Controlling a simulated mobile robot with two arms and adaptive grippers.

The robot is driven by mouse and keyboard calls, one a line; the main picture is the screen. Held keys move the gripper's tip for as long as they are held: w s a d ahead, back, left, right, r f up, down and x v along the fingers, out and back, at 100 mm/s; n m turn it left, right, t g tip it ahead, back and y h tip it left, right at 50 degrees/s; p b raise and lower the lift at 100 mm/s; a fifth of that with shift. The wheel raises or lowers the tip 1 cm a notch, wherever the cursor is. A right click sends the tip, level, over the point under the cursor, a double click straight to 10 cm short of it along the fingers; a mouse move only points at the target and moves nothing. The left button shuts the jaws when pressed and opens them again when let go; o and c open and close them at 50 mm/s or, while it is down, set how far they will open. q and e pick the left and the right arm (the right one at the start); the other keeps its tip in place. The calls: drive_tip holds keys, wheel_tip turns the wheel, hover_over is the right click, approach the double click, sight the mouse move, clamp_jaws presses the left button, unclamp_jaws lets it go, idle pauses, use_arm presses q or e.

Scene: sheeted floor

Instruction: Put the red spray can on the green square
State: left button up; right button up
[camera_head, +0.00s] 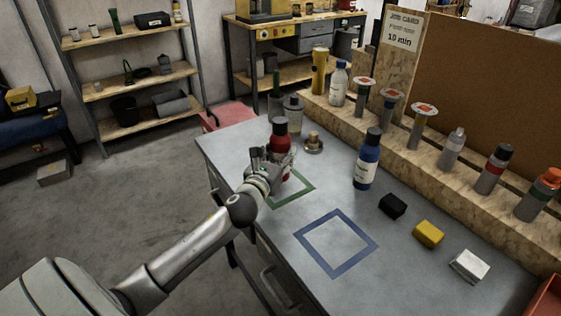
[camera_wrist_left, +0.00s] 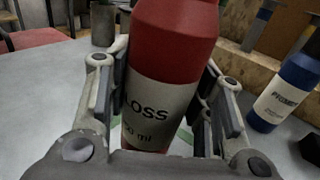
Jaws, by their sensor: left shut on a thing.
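The red spray can (camera_head: 281,138) has a dark cap and stands upright at the green square (camera_head: 304,189) on the grey table. My left gripper (camera_head: 274,166) is shut on the can, with a finger on each side of it. In the left wrist view the can (camera_wrist_left: 172,50) fills the middle, its pale label facing the camera, between the fingers of my left gripper (camera_wrist_left: 165,95). A bit of green outline shows behind the can there. The gripper hides the can's base in the head view, so I cannot tell whether it touches the table. My right gripper is not in view.
A blue bottle (camera_head: 368,160) stands right of the can, and a small brass-coloured part (camera_head: 313,143) sits just behind it. The blue square (camera_head: 336,243) is empty. Black, yellow (camera_head: 428,234) and white blocks lie at the right. A wooden rack (camera_head: 400,139) holds several bottles.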

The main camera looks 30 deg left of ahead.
use_arm(q)
drive_tip(key=shift+f, duration=1.2)
drive_tip(key=shift+f, duration=0.2)
drive_tip(key=o, duration=1.1)
drive_tip(key=shift+o, duration=0.2)
